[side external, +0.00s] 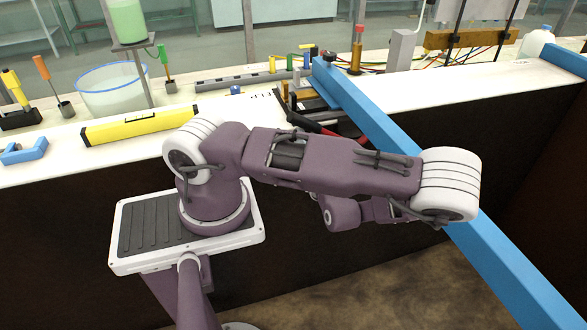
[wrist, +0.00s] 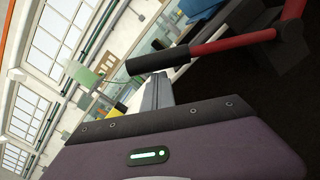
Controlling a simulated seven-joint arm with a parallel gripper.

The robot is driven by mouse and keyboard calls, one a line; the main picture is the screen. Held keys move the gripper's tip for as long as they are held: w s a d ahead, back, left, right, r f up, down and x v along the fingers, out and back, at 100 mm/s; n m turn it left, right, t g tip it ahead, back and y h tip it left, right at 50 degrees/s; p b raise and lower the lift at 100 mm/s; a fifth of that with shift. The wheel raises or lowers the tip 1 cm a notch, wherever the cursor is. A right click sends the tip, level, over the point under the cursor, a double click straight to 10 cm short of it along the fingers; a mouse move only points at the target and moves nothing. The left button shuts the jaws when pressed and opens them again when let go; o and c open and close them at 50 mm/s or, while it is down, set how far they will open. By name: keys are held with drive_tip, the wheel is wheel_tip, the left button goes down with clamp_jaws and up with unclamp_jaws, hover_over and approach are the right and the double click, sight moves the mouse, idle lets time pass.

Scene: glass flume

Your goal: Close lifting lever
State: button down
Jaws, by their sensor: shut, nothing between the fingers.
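The lifting lever shows in the wrist view as a red bar (wrist: 235,42) with a dark cylindrical grip at its left end, angled out from a dark bracket at the upper right. In the side external view a short red part of the lever (side external: 318,129) shows just behind my arm, and much of it is hidden. My gripper (wrist: 158,80) shows its grey fingers together and empty in the wrist view. Their tips appear right below the dark grip; I cannot tell whether they touch it. In the side external view my arm hides the fingers.
A long blue beam (side external: 400,140) runs diagonally past my arm on the right. A yellow level (side external: 140,124) lies on the white bench edge, with a blue clamp (side external: 22,152) to its left. A clear tub (side external: 112,92) stands behind. The white surface right of the beam is mostly clear.

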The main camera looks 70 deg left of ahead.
drive_tip(key=shift+w+r, duration=0.15)
drive_tip(key=shift+r, duration=0.15)
drive_tip(key=s+d+f, duration=0.3)
drive_tip(key=d+f, duration=0.1)
drive_tip(key=d, duration=0.7)
drive_tip(key=s+d+r+n+t+h, duration=0.2)
drive_tip(key=d+r+n+h, duration=0.3)
drive_tip(key=r+n+h, duration=0.4)
drive_tip(key=s+d+r+n+t+h, duration=0.2)
drive_tip(key=d+r+n+h, duration=0.3)
drive_tip(key=r+n+h, duration=0.4)
wheel_tip(320, 180, up, 4)
drive_tip(key=n+t, duration=0.1)
drive_tip(key=n, duration=0.6)
drive_tip(key=shift+s, duration=0.25)
